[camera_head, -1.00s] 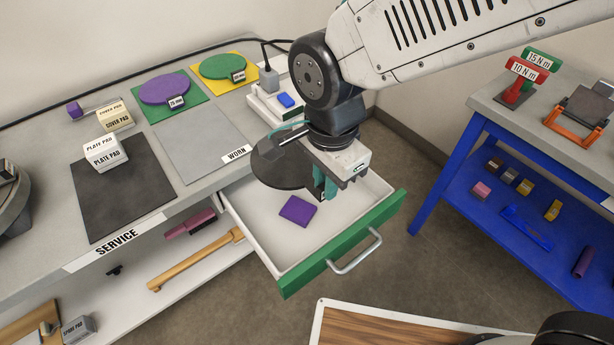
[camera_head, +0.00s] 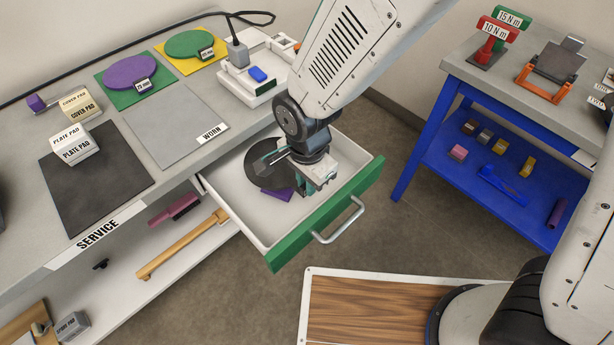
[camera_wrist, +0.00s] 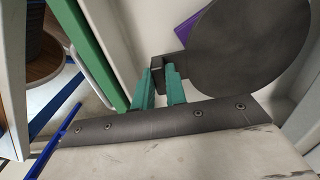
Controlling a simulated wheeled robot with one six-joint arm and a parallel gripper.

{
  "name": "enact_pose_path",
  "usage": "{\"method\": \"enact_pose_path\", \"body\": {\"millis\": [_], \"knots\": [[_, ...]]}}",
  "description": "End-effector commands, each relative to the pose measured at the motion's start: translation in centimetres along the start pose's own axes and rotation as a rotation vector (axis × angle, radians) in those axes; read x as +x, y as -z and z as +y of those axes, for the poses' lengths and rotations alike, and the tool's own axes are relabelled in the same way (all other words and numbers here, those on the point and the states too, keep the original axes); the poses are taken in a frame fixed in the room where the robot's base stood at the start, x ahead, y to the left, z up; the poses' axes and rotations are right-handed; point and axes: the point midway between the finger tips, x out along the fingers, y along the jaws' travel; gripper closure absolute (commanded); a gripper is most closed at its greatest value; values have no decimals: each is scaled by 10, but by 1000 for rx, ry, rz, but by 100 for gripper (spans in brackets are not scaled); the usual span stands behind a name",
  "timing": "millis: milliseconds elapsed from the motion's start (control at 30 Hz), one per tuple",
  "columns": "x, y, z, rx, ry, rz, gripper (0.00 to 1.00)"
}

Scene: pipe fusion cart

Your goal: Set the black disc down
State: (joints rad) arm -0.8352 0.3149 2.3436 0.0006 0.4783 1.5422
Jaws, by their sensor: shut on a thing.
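The black disc (camera_head: 262,163) is over the open drawer, at its left inner part. In the wrist view the disc (camera_wrist: 250,45) fills the upper right, and its short tab sits between my fingertips. My gripper (camera_head: 302,186) is inside the drawer's outline, shut on the disc's tab; its teal fingers (camera_wrist: 164,82) show in the wrist view. The white drawer with a green front (camera_head: 335,218) is pulled out. A purple pad (camera_head: 279,194) lies on the drawer floor, partly covered by the disc and gripper. I cannot tell whether the disc touches the floor.
The bench above holds a grey WORN mat (camera_head: 178,125), a dark SERVICE mat (camera_head: 95,190), a purple disc (camera_head: 130,72) and a green disc (camera_head: 190,44). A blue table (camera_head: 480,190) stands at the right. The drawer handle (camera_head: 342,222) sticks out in front.

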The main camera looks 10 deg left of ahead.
Motion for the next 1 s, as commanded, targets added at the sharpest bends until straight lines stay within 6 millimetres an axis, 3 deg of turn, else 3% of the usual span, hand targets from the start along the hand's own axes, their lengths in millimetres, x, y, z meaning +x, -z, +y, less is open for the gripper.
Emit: {"method": "enact_pose_path", "body": {"millis": [67,167,867,900,967,1000], "knots": [[1,11,-9,3,1,0,100],[12,8,-6,-1,-1,0,100],[24,8,-7,-1,1,0,100],[24,8,-6,-1,0,0,84],[24,8,-6,-1,0,0,67],[24,8,-6,-1,0,0,65]]}}
